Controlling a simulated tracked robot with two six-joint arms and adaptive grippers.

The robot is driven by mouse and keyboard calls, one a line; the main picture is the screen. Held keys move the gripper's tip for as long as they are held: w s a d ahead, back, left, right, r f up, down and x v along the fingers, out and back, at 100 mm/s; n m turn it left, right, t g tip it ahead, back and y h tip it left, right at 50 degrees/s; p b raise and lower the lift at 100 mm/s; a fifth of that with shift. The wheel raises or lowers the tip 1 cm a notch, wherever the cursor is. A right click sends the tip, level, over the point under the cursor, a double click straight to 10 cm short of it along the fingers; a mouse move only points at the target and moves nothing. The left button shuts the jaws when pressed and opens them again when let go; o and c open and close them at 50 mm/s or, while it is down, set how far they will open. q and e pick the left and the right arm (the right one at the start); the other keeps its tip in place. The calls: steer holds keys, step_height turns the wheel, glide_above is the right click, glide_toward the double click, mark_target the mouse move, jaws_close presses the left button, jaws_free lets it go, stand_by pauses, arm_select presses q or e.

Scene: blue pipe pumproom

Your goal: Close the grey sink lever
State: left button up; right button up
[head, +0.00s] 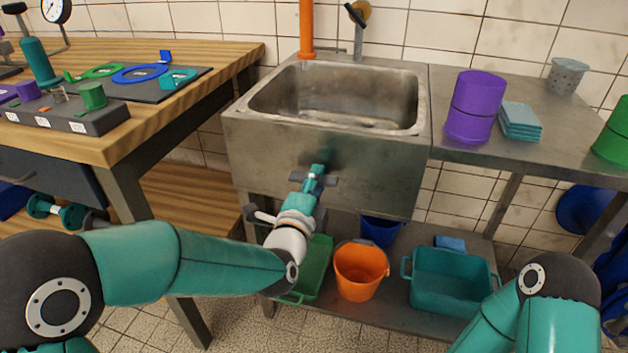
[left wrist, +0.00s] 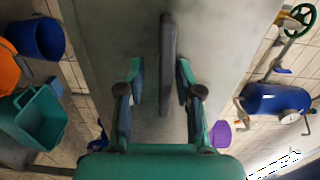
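The grey sink lever (head: 328,181) is a short bar on the front of the metal sink, lying about level in the head view, partly hidden by my left gripper. In the left wrist view the lever (left wrist: 168,62) is a dark grey bar between the two fingers. My left gripper (head: 317,174) is at the sink front, and in the left wrist view its fingers (left wrist: 160,95) are spread on either side of the lever, with gaps showing. The sink (head: 330,150) has an empty-looking basin. My right gripper is out of view; only part of that arm shows.
Below the sink stand a green tray (head: 316,268), an orange bucket (head: 360,274), a blue bucket (head: 380,231) and a teal tub (head: 450,284). A purple canister (head: 474,105) stands on the right counter. A wooden workbench (head: 190,62) is at the left.

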arm_select(q)
steer(key=shift+a+r, duration=0.1)
steer(key=shift+r, duration=0.05)
steer(key=shift+s+a, duration=0.1)
steer(key=shift+s, duration=0.2)
steer(key=v, duration=1.1)
steer(key=shift+s, duration=0.15)
